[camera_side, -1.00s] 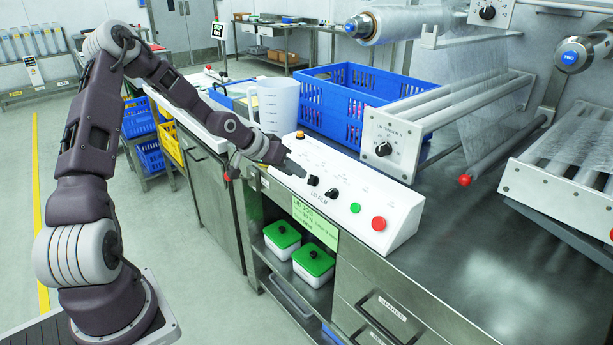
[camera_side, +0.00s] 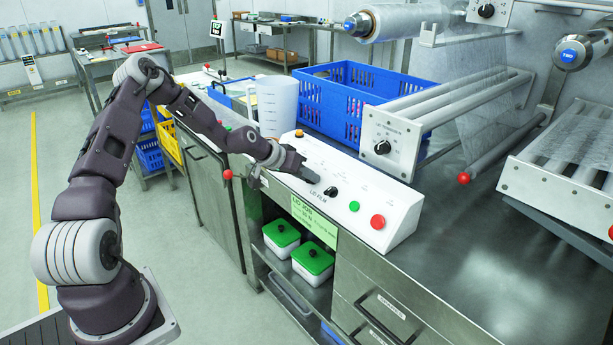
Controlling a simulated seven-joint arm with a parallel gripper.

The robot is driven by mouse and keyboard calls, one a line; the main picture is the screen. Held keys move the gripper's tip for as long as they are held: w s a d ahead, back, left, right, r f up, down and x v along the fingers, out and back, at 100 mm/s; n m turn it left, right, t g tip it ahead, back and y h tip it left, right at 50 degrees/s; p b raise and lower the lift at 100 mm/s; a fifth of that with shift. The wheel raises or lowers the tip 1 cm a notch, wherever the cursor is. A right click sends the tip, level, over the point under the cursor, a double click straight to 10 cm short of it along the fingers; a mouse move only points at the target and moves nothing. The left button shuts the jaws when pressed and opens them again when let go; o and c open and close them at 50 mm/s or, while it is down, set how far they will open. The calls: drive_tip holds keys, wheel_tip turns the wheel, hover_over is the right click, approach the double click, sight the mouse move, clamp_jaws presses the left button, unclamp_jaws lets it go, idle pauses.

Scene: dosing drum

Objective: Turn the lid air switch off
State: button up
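The white sloped control panel (camera_side: 395,208) stands on the steel bench and reads "LID FILM" on its front edge. One black rotary switch (camera_side: 331,193) shows on its face, to the right of my gripper. My gripper (camera_side: 313,177) is low over the panel, its tip where a second black switch was visible earlier; that switch is now hidden behind it. The small labels are too small to read, so I cannot tell which switch is lid air. I cannot tell whether the fingers are open, or whether they touch the switch.
On the panel are a green button (camera_side: 354,207), a red button (camera_side: 378,222) and an orange lamp (camera_side: 299,134). A clear jug (camera_side: 277,105) and blue crate (camera_side: 335,115) stand behind. A roller frame with a knob plate (camera_side: 390,140) is at right. Steel bench top at right is bare.

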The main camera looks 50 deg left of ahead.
clamp_jaws()
drive_tip(key=shift+n, duration=1.1)
drive_tip(key=shift+o, duration=2.4)
unclamp_jaws()
drive_tip(key=shift+s+a, duration=0.1)
drive_tip(key=shift+a+f, duration=0.1)
drive_tip(key=shift+s, duration=0.1)
drive_tip(key=s+a+r, duration=0.1)
drive_tip(key=s+r, duration=0.2)
drive_tip(key=s, duration=1.2)
drive_tip(key=shift+s+r, duration=0.15)
drive_tip(key=shift+r, duration=0.25)
